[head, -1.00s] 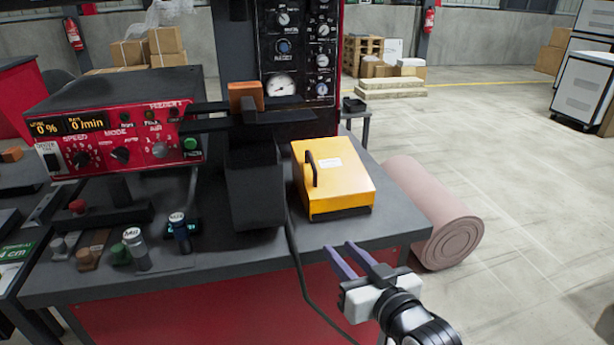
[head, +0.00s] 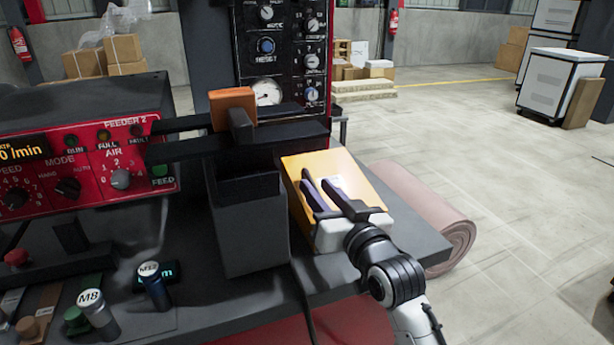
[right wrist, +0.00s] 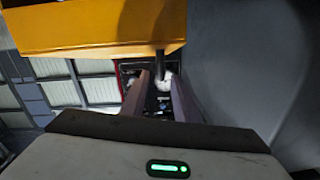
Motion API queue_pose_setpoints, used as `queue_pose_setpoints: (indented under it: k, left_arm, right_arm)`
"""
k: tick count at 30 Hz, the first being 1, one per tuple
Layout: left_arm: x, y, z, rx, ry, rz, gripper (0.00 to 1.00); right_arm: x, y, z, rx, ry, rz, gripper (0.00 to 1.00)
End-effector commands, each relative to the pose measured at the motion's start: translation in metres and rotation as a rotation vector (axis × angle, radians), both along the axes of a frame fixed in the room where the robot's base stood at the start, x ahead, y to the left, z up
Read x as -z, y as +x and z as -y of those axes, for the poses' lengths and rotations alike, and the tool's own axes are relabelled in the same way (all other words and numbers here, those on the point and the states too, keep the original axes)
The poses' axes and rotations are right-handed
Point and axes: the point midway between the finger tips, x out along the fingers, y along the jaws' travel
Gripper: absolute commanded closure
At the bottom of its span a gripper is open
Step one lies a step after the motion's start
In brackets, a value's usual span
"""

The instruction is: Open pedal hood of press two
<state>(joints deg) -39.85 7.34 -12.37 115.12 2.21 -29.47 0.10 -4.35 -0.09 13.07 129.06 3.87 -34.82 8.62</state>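The yellow pedal hood (head: 350,178) sits shut on the right part of the grey bench. My right gripper (head: 318,184) is above its left side, with its two fingers spread apart. In the right wrist view the hood's yellow edge (right wrist: 95,28) fills the upper left. Its black handle (right wrist: 158,63) comes down between my open fingers (right wrist: 161,88), with a gap visible on both sides. In the head view the handle is mostly hidden behind my fingers. My left gripper is not in view.
A dark bin (head: 248,220) stands just left of the hood, under a rail with an orange block (head: 233,108). The red feeder box (head: 85,160) is further left.

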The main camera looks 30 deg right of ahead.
Motion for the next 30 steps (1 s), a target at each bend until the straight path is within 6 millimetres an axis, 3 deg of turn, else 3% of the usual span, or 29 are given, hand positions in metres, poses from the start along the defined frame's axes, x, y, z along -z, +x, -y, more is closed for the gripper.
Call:
queue_pose_setpoints:
  k: [3, 9, 20, 25, 30]
  left_arm:
    - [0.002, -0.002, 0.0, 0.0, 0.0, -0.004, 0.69]
    - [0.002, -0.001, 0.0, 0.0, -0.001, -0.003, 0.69]
    - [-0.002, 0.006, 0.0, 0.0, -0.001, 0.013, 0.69]
    - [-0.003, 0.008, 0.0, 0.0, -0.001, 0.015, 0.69]
    - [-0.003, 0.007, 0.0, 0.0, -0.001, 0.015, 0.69]
  right_arm:
    - [-0.001, 0.022, 0.004, -0.001, 0.0, 0.002, 0.72]
    - [0.0, 0.045, 0.009, -0.001, 0.0, 0.0, 0.72]
    - [0.0, 0.051, 0.01, -0.001, -0.001, 0.0, 0.72]
    - [0.0, 0.051, 0.009, -0.001, 0.0, 0.0, 0.99]
    - [0.0, 0.051, 0.009, -0.002, 0.001, 0.001, 1.0]
